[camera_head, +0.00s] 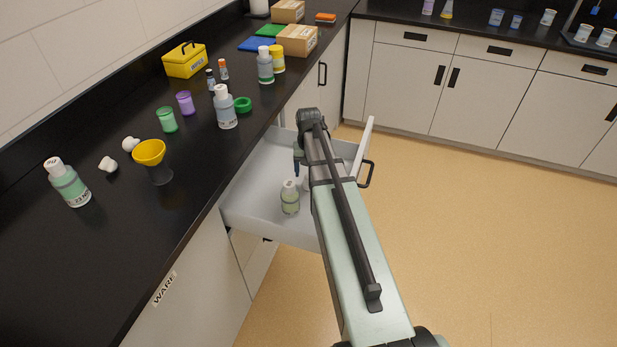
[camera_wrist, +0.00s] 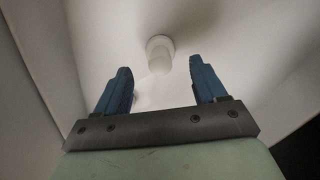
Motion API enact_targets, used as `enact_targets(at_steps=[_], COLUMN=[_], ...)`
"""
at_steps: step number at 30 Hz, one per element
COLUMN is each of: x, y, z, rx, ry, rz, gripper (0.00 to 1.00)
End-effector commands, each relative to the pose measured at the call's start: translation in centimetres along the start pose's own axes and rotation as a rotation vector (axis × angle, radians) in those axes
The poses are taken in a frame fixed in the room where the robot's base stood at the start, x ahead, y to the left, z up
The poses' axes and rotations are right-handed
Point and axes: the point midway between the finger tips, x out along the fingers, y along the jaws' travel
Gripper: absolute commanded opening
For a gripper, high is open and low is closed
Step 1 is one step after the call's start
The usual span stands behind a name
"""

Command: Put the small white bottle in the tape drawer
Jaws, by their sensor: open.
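An open drawer (camera_head: 262,182) with pale walls stands out from under the black counter. My gripper (camera_head: 299,165) is low over the drawer, open and empty, with blue fingers. In the wrist view a small white bottle (camera_wrist: 160,54) is inside the drawer, just beyond and between the open fingertips (camera_wrist: 160,82), apart from both. In the head view my arm hides most of that spot; only a bit of white shows beside it. A bottle of pale green liquid with a white cap (camera_head: 290,198) stands in the drawer, left of my arm. No label for the tape drawer is readable.
A "WARE" label (camera_head: 164,288) marks the counter's front. The drawer walls surround my gripper. The floor at right is clear.

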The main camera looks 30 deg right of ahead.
Motion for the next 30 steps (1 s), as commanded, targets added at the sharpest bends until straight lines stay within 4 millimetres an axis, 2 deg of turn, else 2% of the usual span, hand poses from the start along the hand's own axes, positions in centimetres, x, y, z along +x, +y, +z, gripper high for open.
enact_targets(at_steps=[6, 12, 18, 26, 30], x=[-3.3, -5.2, -6.0, -6.1, -6.3], y=[0.0, 0.0, 0.0, 0.0, 0.0], z=[0.0, 0.0, 0.0, 0.0, 0.0], rx=[0.000, 0.000, 0.000, 0.000, 0.000], ry=[0.002, 0.002, 0.000, 0.000, 0.000], rz=[0.000, 0.000, 0.000, 0.000, 0.000], gripper=[0.71, 0.71, 0.71, 0.71, 0.81])
